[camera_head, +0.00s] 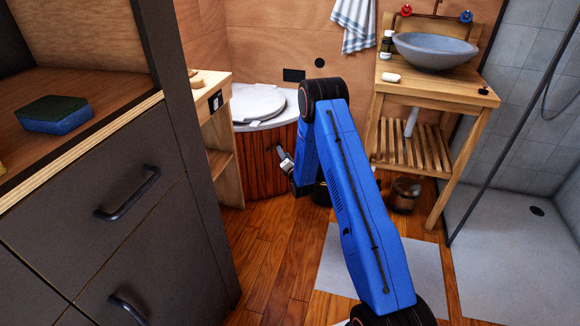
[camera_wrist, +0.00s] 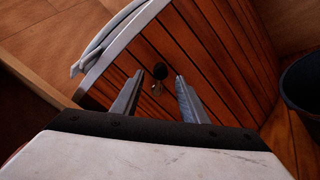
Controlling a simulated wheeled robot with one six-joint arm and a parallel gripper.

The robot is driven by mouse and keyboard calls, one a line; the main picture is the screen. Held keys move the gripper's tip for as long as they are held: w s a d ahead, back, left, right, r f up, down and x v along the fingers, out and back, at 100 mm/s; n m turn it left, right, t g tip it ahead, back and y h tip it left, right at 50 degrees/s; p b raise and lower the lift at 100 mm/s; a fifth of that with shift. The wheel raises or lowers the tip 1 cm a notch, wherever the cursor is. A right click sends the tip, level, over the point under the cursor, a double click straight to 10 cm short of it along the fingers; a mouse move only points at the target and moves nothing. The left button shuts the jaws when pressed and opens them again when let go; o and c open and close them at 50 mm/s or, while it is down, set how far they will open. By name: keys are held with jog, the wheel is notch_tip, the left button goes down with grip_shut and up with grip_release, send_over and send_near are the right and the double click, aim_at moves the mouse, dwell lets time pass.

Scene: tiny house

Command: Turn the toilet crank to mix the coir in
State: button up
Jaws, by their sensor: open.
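The toilet (camera_head: 266,160) has red-brown wooden slats and a white lid (camera_head: 255,104); it stands beyond my arm. In the wrist view, its slatted front (camera_wrist: 205,45) fills the middle. The crank (camera_wrist: 160,71) shows there as a dark round knob with a small brass-coloured part below it. My gripper (camera_wrist: 159,78) is open, and the knob appears between its two fingertips. I cannot tell whether the fingers reach around it or stop short. In the head view, my gripper (camera_head: 286,160) is beside the toilet's front, and the crank cannot be made out. No coir is visible.
A dark bucket (camera_wrist: 306,88) stands right of the toilet in the wrist view. A wooden washstand (camera_head: 428,88) with a grey basin (camera_head: 434,51) is at the right. Dark drawers (camera_head: 118,220) stand close on the left. Wooden floor (camera_head: 262,250) is clear between.

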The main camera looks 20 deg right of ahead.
jog(key=s, duration=1)
jog(key=shift+s+a, duration=0.1)
jog(key=w+m, duration=0.6)
jog(key=m, duration=0.3)
jog(key=w+m, duration=0.6)
jog(key=m, duration=0.3)
jog(key=w+m, duration=0.6)
jog(key=m, duration=0.3)
jog(key=shift+f, duration=0.15)
grip_shut()
